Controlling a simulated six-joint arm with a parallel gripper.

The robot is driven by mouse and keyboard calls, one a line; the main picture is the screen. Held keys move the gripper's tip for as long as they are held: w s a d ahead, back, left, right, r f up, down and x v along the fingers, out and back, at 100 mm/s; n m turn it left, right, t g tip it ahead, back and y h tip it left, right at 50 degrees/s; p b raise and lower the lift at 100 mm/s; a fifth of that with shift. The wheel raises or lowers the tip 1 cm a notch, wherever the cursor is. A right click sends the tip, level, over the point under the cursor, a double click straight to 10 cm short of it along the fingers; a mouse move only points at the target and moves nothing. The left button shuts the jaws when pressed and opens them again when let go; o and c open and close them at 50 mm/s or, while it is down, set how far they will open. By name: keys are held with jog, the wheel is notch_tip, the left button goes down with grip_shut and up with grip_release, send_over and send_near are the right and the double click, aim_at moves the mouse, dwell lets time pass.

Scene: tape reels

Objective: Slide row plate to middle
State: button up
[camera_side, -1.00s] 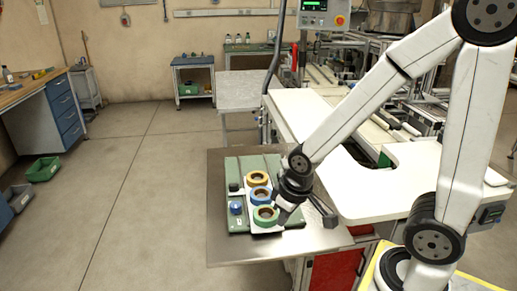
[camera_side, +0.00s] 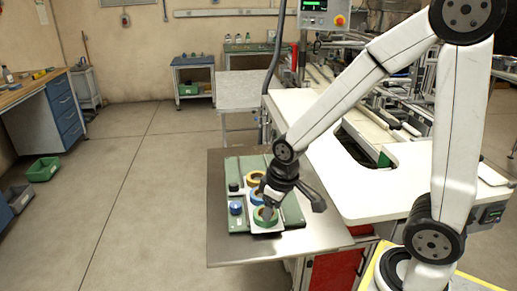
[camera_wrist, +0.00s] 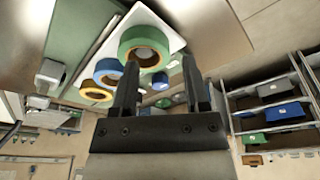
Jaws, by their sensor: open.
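The row plate (camera_side: 252,226) is a pale strip on a green base (camera_side: 292,212). It carries a green tape reel (camera_side: 266,222) at the near end, a blue reel (camera_side: 254,197) behind it and a yellow reel (camera_side: 254,177) at the far end. In the wrist view the white plate (camera_wrist: 172,40) shows with the green reel (camera_wrist: 144,46), blue reel (camera_wrist: 108,71) and yellow reel (camera_wrist: 96,91). My gripper (camera_side: 266,212) is over the near part of the row, close to the green reel. Its two fingers (camera_wrist: 160,75) are apart with nothing gripped. Contact with the reel cannot be told.
A blue knob (camera_side: 236,207) and a dark knob (camera_side: 234,187) stand on the base's left side. The base lies on a metal table (camera_side: 225,250) with bare room in front. A white worktop (camera_side: 375,195) borders it on the right.

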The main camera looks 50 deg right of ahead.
aim_at(233, 183)
jog(key=w+d+r+n, duration=0.1)
jog(key=w+d+n, duration=0.1)
jog(key=w, duration=0.3)
jog(key=w+d+r+n+g, duration=0.1)
jog(key=w+n, duration=0.2)
jog(key=w, duration=0.3)
jog(key=w+d+r+n+g, duration=0.1)
jog(key=w+d+n, duration=0.1)
jog(key=w, duration=0.4)
jog(key=shift+w+d+r+n, duration=0.1)
jog(key=shift+d+r+n, duration=0.2)
jog(key=shift+f, duration=3.9)
grip_shut()
